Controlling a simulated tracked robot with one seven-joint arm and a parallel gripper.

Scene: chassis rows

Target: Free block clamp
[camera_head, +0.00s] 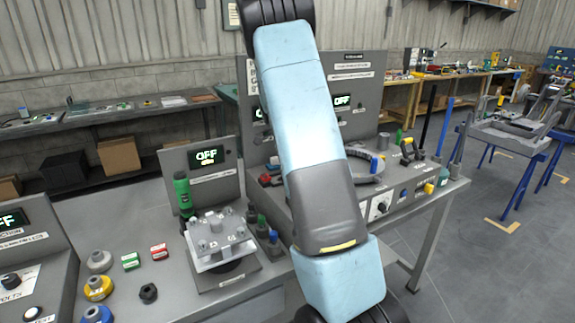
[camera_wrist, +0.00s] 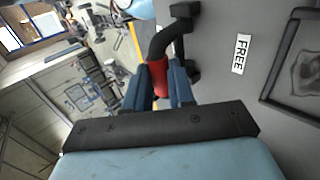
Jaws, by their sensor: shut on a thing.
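In the wrist view, a black bent lever with a red sleeve (camera_wrist: 159,76) rises from a grey panel. The lever's black upper part extends past the fingertips to a dark mount on the panel. In the head view my arm runs down the middle and out of the bottom edge; my gripper and the lever do not show there.
In the wrist view, a black-framed panel (camera_wrist: 290,75) lies right of the label. In the head view, a workbench holds a metal plate fixture (camera_head: 219,240), a green cylindrical tool (camera_head: 183,192), small parts and displays reading OFF (camera_head: 208,155).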

